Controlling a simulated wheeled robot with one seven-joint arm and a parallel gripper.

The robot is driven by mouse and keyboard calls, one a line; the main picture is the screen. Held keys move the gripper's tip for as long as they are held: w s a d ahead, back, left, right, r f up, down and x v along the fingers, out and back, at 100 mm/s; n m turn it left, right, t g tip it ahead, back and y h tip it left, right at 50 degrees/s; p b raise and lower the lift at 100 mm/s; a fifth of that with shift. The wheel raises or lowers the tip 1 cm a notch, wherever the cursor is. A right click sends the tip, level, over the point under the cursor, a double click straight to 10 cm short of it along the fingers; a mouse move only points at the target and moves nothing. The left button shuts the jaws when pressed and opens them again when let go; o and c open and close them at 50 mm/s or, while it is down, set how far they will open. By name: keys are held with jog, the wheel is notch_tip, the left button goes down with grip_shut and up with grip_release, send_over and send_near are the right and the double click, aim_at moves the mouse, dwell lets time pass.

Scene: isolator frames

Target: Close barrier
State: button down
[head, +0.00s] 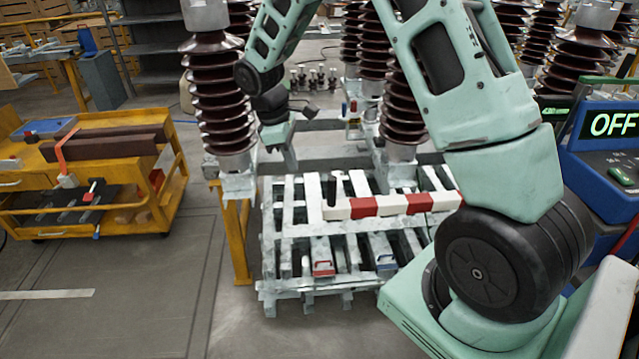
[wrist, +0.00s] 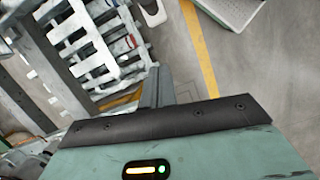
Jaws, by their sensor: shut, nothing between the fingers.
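The red-and-white striped barrier bar (head: 364,207) lies roughly level across the front of the pale slatted frame in the head view. Its left end is by a white upright (head: 313,195); its right end is hidden behind my arm. My gripper (head: 290,158) hangs above and behind the left part of the bar, apart from it, near the brown insulators. In the wrist view my gripper's fingers (wrist: 156,86) are together and empty. I cannot make out the bar surely in the wrist view.
A tall brown insulator (head: 217,95) stands left of my gripper, with others behind. A yellow tool cart (head: 170,180) is at the left. A blue console reading OFF (head: 600,150) stands at the right. Floor (head: 130,260) between cart and frame is clear.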

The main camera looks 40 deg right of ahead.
aim_at(323, 204)
jog(key=shift+s+d+f+p, duration=0.65)
jog(key=shift+s+d+f, duration=0.1)
jog(key=shift+f, duration=0.85)
jog(key=shift+s+d+f+p, duration=0.6)
jog(key=shift+s+d+f, duration=0.15)
jog(key=shift+f, duration=0.85)
jog(key=shift+s+d+f+p, duration=0.7)
jog(key=shift+d+f, duration=0.1)
jog(key=shift+f, duration=0.8)
